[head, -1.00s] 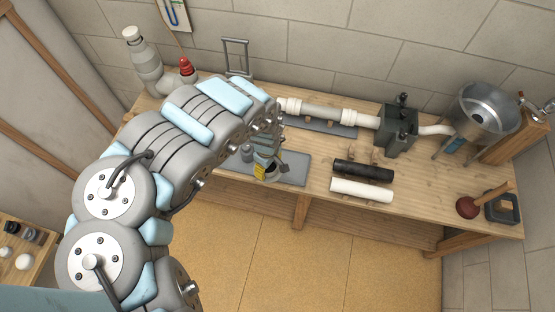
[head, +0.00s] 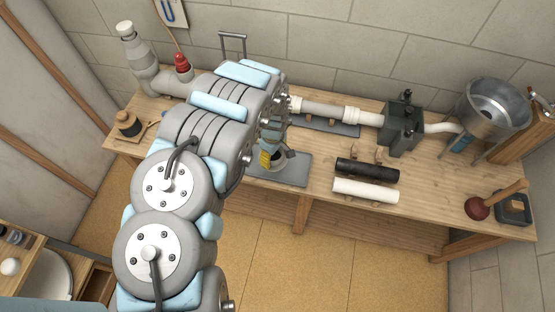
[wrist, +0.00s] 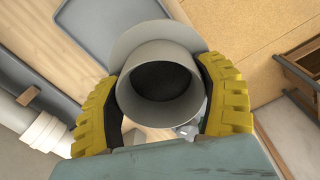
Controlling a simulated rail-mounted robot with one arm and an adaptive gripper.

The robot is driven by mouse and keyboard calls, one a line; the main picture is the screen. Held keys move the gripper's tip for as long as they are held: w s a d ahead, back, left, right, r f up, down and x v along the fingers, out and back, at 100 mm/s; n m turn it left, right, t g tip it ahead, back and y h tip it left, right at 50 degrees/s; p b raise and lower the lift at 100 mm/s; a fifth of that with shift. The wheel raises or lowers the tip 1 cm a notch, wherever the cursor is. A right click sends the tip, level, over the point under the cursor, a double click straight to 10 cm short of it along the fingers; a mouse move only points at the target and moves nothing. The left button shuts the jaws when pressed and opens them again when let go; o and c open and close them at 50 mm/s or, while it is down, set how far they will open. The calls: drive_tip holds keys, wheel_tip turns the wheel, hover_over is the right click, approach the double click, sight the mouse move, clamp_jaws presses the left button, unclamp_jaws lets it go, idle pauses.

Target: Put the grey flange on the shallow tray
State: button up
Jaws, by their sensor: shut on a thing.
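The grey flange (wrist: 142,42) is a short pipe collar with a wide round rim, and its dark opening faces the wrist camera. My gripper (wrist: 163,98) is shut on it, with yellow ribbed fingers on both sides of the collar. In the head view my gripper (head: 266,159) and the flange (head: 279,160) appear over the back part of a flat grey tray (head: 290,178) on the bench. The arm partly hides them, and I cannot tell the height above the tray. The tray (wrist: 98,28) also shows at the upper left of the wrist view.
Black and white pipes (head: 366,190) lie right of the tray. A pipe run (head: 325,109) leads to a dark box (head: 403,125) behind. A metal funnel (head: 492,105) and plunger (head: 478,207) stand at the right.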

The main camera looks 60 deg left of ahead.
sight(276, 154)
drive_tip(key=f+b, duration=0.1)
drive_tip(key=w+a+f+b, duration=0.1)
drive_tip(key=f+b, duration=0.1)
drive_tip(key=shift+w+a+f, duration=0.15)
drive_tip(key=shift+w+f, duration=0.05)
drive_tip(key=shift+w, duration=0.15)
drive_tip(key=shift+a, duration=0.25)
drive_tip(key=shift+w+a+f, duration=0.3)
drive_tip(key=shift+w+f, duration=0.05)
drive_tip(key=shift+f, duration=0.1)
drive_tip(key=shift+w+f, duration=0.1)
drive_tip(key=shift+w+a+f, duration=0.15)
drive_tip(key=shift+a+f, duration=0.1)
drive_tip(key=shift+f, duration=1.45)
drive_tip(key=shift+f, duration=0.2)
